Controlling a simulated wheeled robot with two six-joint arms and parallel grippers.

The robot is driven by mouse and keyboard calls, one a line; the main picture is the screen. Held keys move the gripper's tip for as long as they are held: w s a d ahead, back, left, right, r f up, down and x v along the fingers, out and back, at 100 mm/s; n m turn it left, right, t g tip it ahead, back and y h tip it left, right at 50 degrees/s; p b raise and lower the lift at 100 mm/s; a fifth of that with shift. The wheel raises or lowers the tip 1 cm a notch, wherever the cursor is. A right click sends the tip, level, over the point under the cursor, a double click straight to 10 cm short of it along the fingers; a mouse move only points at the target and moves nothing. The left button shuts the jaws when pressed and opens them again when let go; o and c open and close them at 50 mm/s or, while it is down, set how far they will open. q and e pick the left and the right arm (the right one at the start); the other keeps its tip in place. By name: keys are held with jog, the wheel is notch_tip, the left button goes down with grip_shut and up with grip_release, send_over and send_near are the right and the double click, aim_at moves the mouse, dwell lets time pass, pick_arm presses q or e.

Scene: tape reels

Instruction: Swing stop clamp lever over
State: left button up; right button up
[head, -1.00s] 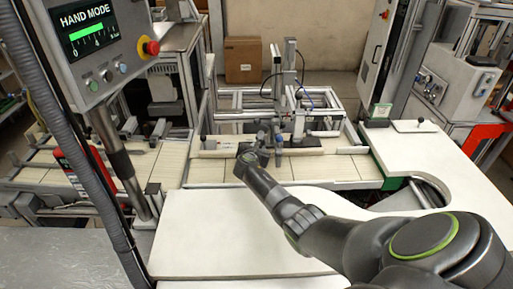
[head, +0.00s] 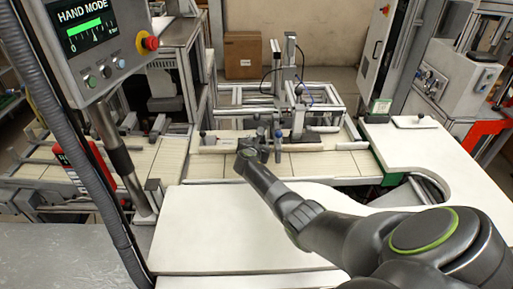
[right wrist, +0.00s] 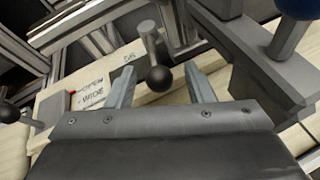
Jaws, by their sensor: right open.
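A lever with a black ball knob (right wrist: 158,78) on a grey stem shows in the right wrist view, in the gap between my right gripper's two fingers (right wrist: 161,88). I cannot tell whether either finger touches it. The gripper is open. In the head view my right gripper (head: 262,137) is small and dark, over the pale slatted bed beside the clamp fixture, and its fingers are hard to make out. The lever cannot be told apart there. My left gripper is not in view.
Another ball-knobbed post (head: 203,134) is at the left. A metal frame (head: 305,93) rises behind. Handwriting marks the pale bar (right wrist: 97,90). The white tabletop (head: 215,230) in front is clear.

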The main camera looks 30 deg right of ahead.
jog(key=shift+s+a+r, duration=0.15)
jog(key=shift+s+a, duration=0.2)
jog(key=shift+a, duration=0.05)
jog(key=v, duration=1.6)
jog(key=shift+s, duration=0.15)
jog(key=shift+d, duration=0.1)
